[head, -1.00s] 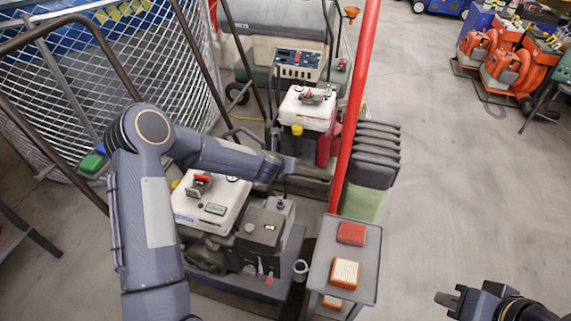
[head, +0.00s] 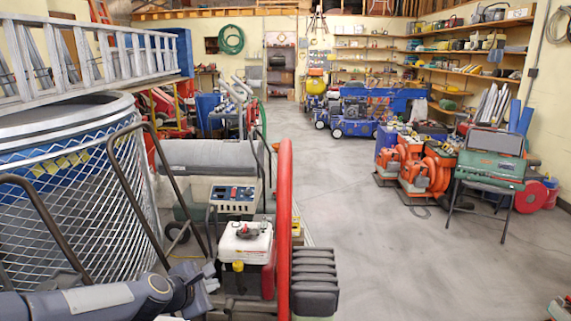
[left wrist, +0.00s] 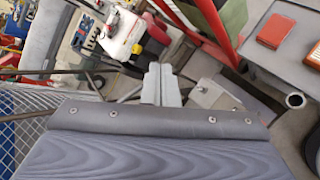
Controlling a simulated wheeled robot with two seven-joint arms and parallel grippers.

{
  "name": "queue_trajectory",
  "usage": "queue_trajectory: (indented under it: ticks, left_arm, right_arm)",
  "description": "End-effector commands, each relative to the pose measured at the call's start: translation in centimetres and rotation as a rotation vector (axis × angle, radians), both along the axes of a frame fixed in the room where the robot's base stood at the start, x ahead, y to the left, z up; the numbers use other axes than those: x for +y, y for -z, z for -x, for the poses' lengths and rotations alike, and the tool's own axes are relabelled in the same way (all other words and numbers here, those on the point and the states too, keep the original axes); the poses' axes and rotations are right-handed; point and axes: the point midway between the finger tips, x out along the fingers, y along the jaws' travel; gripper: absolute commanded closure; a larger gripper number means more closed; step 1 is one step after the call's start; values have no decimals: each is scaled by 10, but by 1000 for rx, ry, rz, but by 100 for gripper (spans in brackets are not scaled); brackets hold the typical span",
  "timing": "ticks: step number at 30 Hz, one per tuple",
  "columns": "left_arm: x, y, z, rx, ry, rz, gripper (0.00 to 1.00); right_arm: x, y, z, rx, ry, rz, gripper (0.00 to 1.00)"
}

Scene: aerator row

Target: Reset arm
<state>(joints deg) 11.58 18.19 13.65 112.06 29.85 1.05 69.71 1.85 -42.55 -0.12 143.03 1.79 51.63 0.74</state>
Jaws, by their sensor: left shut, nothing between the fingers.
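My grey left arm comes in at the bottom left of the head view. Its gripper (head: 201,293) is shut and empty, near the bottom edge, in front of the machine row. In the left wrist view the shut fingers (left wrist: 160,84) point at the machines, with nothing between them. A white-topped red engine (head: 245,243) stands just beyond and to the right of the gripper; it also shows in the left wrist view (left wrist: 123,35). My right gripper is out of view.
A wire-mesh cage (head: 75,190) and bent dark handles (head: 135,185) stand close on the left. A red upright bar (head: 284,220) and stacked dark pads (head: 314,280) rise right of the engine. Open concrete floor (head: 390,240) lies to the right. The wrist view shows a grey cart (left wrist: 275,65).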

Motion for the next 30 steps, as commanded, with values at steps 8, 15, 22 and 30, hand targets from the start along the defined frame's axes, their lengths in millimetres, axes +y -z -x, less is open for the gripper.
queue_trajectory:
  ticks: [8, 15, 22, 30]
  left_arm:
    - [8, -51, 155, -153, 634, -609, 100]
    - [16, -40, 251, -211, 1001, -913, 100]
    - [22, -20, 314, -251, 1248, -1083, 100]
    - [23, -72, 324, -257, 1304, -1113, 100]
  right_arm:
    - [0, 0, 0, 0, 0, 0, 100]
    - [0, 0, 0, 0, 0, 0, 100]
    - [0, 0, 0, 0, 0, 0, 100]
    - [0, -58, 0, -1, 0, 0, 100]
